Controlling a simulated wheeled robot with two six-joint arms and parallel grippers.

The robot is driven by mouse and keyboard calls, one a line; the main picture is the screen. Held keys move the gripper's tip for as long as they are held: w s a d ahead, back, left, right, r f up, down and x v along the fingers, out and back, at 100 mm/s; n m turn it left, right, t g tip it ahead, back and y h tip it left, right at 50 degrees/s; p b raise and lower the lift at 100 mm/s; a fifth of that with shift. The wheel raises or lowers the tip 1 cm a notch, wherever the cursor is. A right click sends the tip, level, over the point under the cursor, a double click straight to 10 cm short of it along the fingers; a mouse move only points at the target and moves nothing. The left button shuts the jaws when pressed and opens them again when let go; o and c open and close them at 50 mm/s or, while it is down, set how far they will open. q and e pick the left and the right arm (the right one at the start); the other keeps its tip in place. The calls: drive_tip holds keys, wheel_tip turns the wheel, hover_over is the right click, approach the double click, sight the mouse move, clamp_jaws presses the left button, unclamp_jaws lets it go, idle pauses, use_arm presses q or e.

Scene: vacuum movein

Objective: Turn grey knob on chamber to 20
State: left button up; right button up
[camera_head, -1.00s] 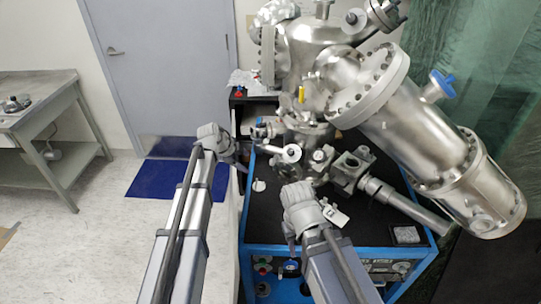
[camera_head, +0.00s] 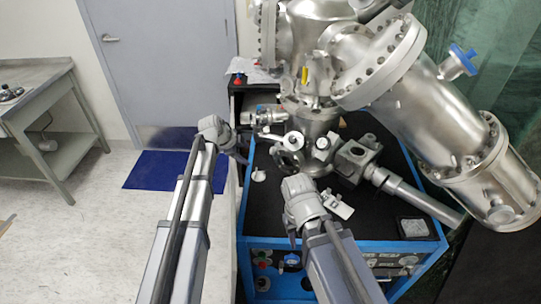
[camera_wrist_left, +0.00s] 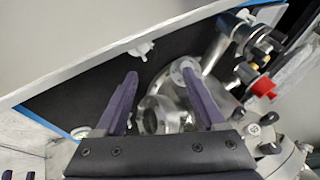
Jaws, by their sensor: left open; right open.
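The steel chamber (camera_head: 318,125) stands on the black top of a blue-framed cart. A round grey knob (camera_head: 293,140) faces me on its front left; I cannot read any number on it. In the left wrist view a grey disc, likely this knob (camera_wrist_left: 183,68), is near the right fingertip. My left gripper (camera_head: 240,152) is left of the chamber, apart from the knob. Its two purple fingers (camera_wrist_left: 158,75) are spread with nothing gripped. My right gripper (camera_head: 303,195) is in front of the chamber, above the cart top; its fingers are mostly hidden, and it holds nothing visible.
A large steel cylinder (camera_head: 430,115) slopes down right from the chamber. A steel tube (camera_head: 410,190) extends over the cart top (camera_head: 350,220). A small white piece (camera_head: 258,175) is on the cart's left side. A grey table (camera_head: 40,85) stands far left, with open floor between.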

sight(272, 150)
use_arm(q)
wheel_tip(272, 150, down, 5)
drive_tip(key=b, duration=0.3)
drive_tip(key=shift+r+b, duration=0.1)
drive_tip(key=shift+b, duration=0.25)
drive_tip(key=w+d, duration=0.2)
drive_tip(key=w, duration=0.1)
drive_tip(key=w+d, duration=0.5)
drive_tip(key=w, duration=0.1)
drive_tip(key=shift+w+d, duration=0.1)
drive_tip(key=shift+d, duration=0.05)
drive_tip(key=shift+b+x, duration=0.75)
drive_tip(key=shift+x, duration=0.2)
drive_tip(key=shift+w+d+f+b, duration=0.3)
drive_tip(key=shift+d+f+b, duration=0.05)
drive_tip(key=shift+f+b, duration=0.15)
drive_tip(key=shift+r, duration=0.1)
drive_tip(key=shift+c, duration=0.3)
clamp_jaws()
